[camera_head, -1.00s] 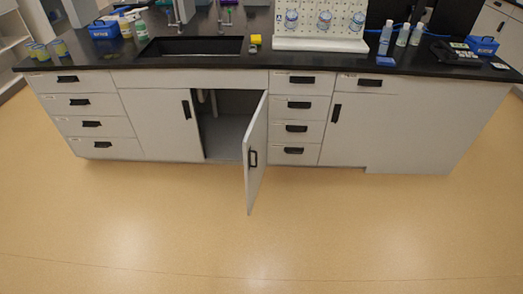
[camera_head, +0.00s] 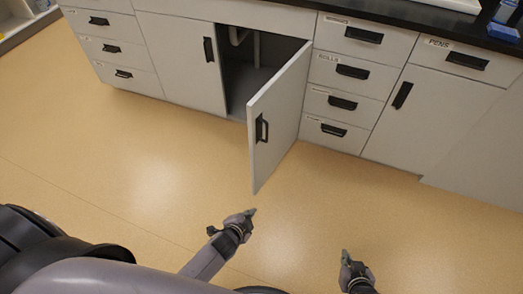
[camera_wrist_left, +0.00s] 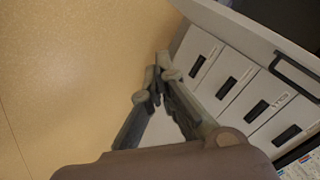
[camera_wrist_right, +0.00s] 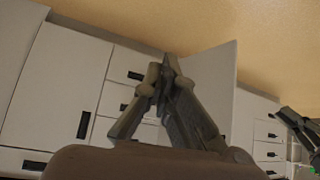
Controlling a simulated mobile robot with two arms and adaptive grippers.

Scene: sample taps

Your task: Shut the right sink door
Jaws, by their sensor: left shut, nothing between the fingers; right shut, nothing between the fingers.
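The right sink door (camera_head: 279,112) stands wide open in the head view, swung out toward me from its hinges on the right. Its black handle (camera_head: 262,129) is on the outer face near the free edge. The open cupboard (camera_head: 252,82) shows pipes inside. My left gripper (camera_head: 251,213) is shut and empty, in front of and below the door's free edge, apart from it. My right gripper (camera_head: 345,255) is shut and empty, lower and to the right, over the floor. In the left wrist view the door (camera_wrist_left: 240,32) and handle (camera_wrist_left: 295,72) show at upper right. The door (camera_wrist_right: 215,85) also shows in the right wrist view.
The left sink door (camera_head: 180,62) is shut. Drawers (camera_head: 340,102) stand right of the opening, and a further cupboard door (camera_head: 425,115) beyond them. The black worktop (camera_head: 440,22) runs above. The tan floor (camera_head: 150,180) around the door is clear.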

